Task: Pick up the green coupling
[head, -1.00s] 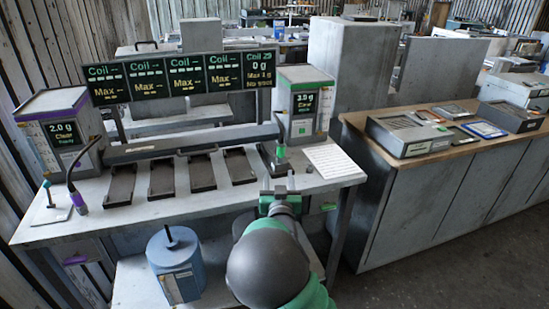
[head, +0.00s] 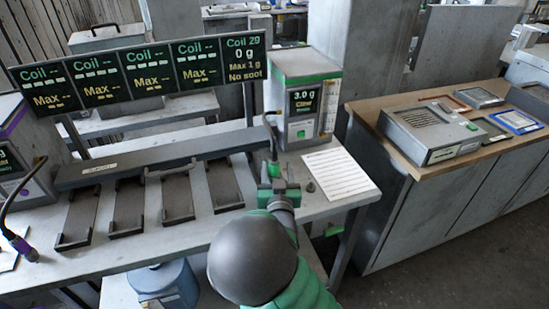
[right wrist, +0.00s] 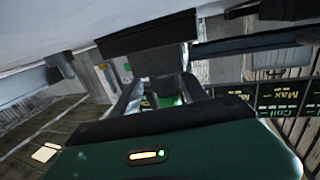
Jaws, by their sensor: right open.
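The green coupling (head: 273,168) is at the end of a dark hose that comes from the green-topped unit (head: 305,95) at the bench's back right. My right gripper (head: 276,180) is open right at the coupling in the head view, its arm coming up from below. I cannot tell whether the coupling is between the fingers or touching them. In the right wrist view, a small patch of green (right wrist: 167,100) shows near the gripper fingers, partly hidden by dark gripper parts. My left gripper is not in view.
Several dark trays (head: 177,195) lie on the bench left of my right arm. A white printed sheet (head: 339,174) and a small grey knob (head: 311,187) lie to the right. A purple-tipped hose (head: 22,245) is at far left. Coil displays (head: 150,68) stand behind.

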